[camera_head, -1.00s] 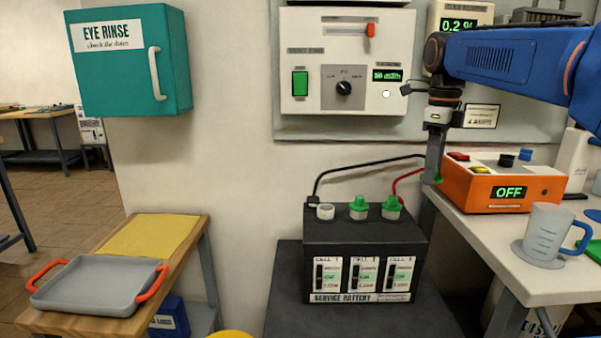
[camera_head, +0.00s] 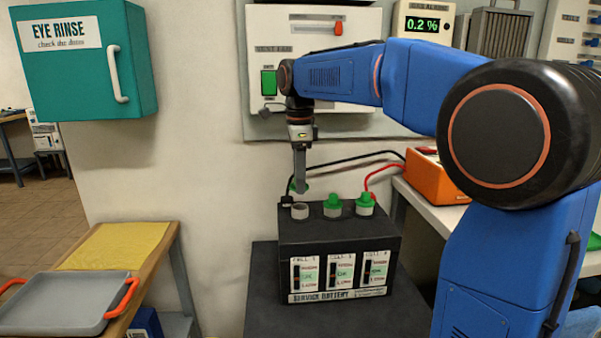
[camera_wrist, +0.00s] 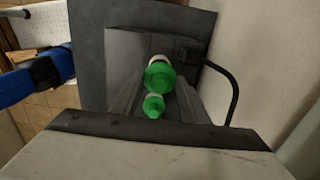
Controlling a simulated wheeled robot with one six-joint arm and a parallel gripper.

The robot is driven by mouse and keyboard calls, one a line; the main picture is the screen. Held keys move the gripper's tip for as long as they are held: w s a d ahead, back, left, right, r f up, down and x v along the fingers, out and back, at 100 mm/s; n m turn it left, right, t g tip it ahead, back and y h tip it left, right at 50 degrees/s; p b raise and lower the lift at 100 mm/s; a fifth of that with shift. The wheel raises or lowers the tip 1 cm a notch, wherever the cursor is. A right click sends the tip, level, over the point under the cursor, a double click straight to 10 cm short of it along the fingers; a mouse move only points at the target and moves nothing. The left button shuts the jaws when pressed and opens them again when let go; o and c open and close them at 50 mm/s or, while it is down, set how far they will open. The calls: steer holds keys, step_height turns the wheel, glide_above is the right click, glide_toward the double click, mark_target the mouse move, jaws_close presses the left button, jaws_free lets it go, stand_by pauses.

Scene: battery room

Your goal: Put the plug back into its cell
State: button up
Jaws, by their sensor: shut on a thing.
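The service battery (camera_head: 338,244) is a black box with three cell openings on top. The left cell (camera_head: 300,211) is a bare white collar with no plug in it. Green plugs sit in the middle cell (camera_head: 333,205) and the right cell (camera_head: 365,204). My gripper (camera_head: 299,187) points down just above the left cell, shut on a green plug (camera_wrist: 160,77). In the head view the fingers hide much of that plug. In the wrist view it partly covers a white collar, and a smaller green plug (camera_wrist: 153,106) shows below it.
A black cable (camera_head: 345,158) and a red cable (camera_head: 383,168) rise behind the battery. The orange charger (camera_head: 432,178) stands on the right bench. A grey tray (camera_head: 60,303) and yellow mat (camera_head: 118,246) lie on the left table.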

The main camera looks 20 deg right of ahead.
steer(key=shift+d+f, duration=0.1)
steer(key=shift+f, duration=2.1)
steer(key=shift+f, duration=0.15)
stand_by(0.6)
steer(key=o, duration=1.1)
steer(key=shift+c, duration=0.2)
steer(key=shift+r, duration=3.5)
jaws_close()
